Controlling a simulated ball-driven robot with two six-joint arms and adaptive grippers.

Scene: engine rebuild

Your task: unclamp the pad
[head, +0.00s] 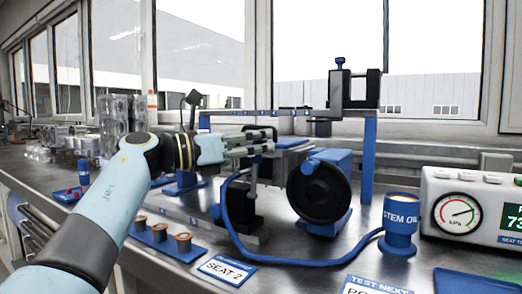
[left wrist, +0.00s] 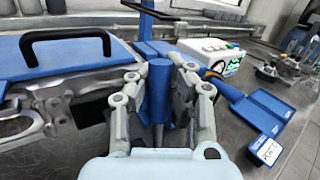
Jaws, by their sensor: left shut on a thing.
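My left gripper (head: 268,146) reaches in from the left to the fixture at the middle of the bench. In the left wrist view, its fingers (left wrist: 158,88) are closed around an upright blue cylinder (left wrist: 158,78), which looks like a clamp handle. I cannot tell whether the clamp is tight or loose. My right gripper is not in view.
A blue stem oil cup (head: 399,235) and a pressure gauge box (head: 470,207) stand at the right. A black wheel with a blue body (head: 320,190) stands beside the fixture. A blue tray (head: 165,238) with several copper-coloured cups and a "SEAT 2" card (head: 226,270) lie in front.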

